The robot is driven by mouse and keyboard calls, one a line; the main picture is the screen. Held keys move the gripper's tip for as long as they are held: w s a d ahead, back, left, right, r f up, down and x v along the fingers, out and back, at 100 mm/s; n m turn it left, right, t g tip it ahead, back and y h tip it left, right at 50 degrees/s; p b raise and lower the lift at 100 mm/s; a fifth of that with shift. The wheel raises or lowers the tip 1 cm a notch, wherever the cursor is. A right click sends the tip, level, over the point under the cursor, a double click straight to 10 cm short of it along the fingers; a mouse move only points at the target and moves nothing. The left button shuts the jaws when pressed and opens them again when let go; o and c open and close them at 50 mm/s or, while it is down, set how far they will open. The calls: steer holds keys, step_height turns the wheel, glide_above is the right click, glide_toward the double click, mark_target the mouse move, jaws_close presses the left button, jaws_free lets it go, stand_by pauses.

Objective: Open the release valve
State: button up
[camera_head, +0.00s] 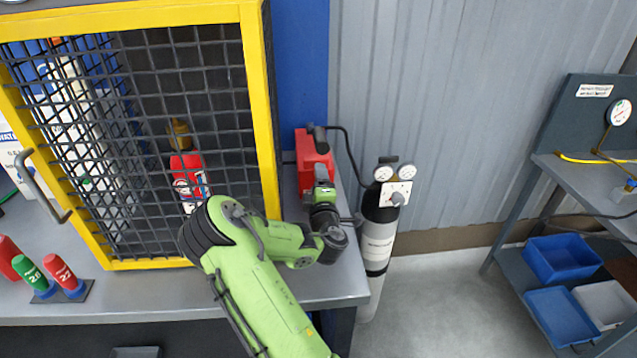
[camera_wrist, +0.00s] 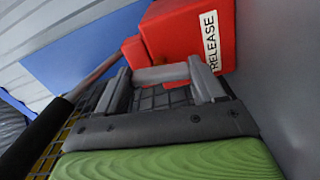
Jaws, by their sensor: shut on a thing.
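The release valve is a red block (camera_head: 313,155) at the back right of the bench, beside the yellow-framed cage. In the wrist view the red block (camera_wrist: 185,35) carries a white RELEASE label. A lever with a black grip (camera_wrist: 38,140) runs from the block to the lower left there. My gripper (camera_head: 323,178) is at the block's front. In the wrist view my gripper (camera_wrist: 160,76) has its two grey fingers on either side of a short grey bar (camera_wrist: 163,74) against the block, and is shut on it. My gripper partly hides the block in the head view.
The yellow cage (camera_head: 262,110) with black mesh stands close left of my arm and holds a red extinguisher (camera_head: 187,175). A grey-white gas cylinder (camera_head: 377,245) with gauges stands just right of the bench. Floor (camera_head: 440,300) beyond it is clear up to a shelf with blue bins (camera_head: 560,258).

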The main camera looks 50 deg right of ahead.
steer(key=shift+n, duration=0.8)
steer(key=shift+f, duration=0.1)
steer(key=o, duration=1)
steer(key=shift+o, duration=0.2)
